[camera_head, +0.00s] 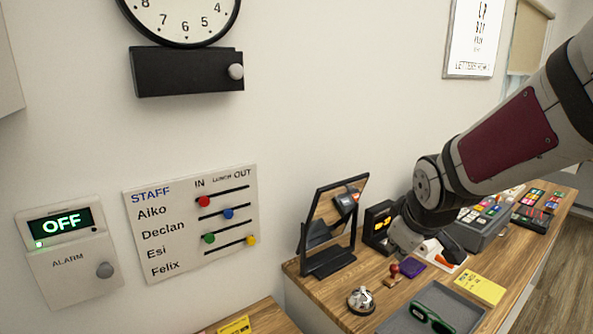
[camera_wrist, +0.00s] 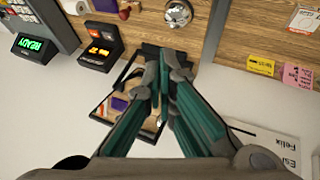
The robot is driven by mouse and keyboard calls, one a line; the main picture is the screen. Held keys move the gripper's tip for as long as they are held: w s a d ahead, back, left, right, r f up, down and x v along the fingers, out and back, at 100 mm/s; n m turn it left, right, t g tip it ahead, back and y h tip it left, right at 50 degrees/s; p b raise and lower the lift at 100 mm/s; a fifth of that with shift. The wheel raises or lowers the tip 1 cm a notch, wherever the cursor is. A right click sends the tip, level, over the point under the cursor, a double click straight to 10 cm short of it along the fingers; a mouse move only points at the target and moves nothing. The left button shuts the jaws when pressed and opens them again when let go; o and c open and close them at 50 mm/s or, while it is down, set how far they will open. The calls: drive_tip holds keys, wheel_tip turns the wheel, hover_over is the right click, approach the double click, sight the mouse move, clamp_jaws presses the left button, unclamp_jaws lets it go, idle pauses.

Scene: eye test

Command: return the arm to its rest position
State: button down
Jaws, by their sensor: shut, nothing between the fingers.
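My arm reaches in from the right edge of the head view, over the wooden counter (camera_head: 405,295), with its maroon-panelled link slanting down to the left. Its lower end is near the framed mirror (camera_head: 332,225) and a small black device (camera_head: 377,222). My gripper's fingers are not clear in the head view. In the wrist view my gripper (camera_wrist: 164,68) points forward with its green fingers together at the tips and nothing between them. The fingers cover part of the mirror (camera_wrist: 102,108) in that view. I cannot tell how far apart they are.
A silver bell (camera_head: 361,299), a red-handled stamp (camera_head: 392,272), a grey tray (camera_head: 462,309) with green glasses (camera_head: 430,318), and a yellow note (camera_head: 480,287) crowd the counter. A staff board (camera_head: 190,222), alarm panel (camera_head: 75,271) and clock (camera_head: 182,15) are on the wall.

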drive_tip(key=s+r+m, duration=0.3)
drive_tip(key=s, duration=0.8)
drive_tip(key=s+a+r+m+g, duration=0.1)
drive_tip(key=s+r+m, duration=0.3)
drive_tip(key=s, duration=0.8)
drive_tip(key=shift+s+r+y, duration=0.15)
drive_tip(key=shift+s+y, duration=0.05)
drive_tip(key=shift+y, duration=0.1)
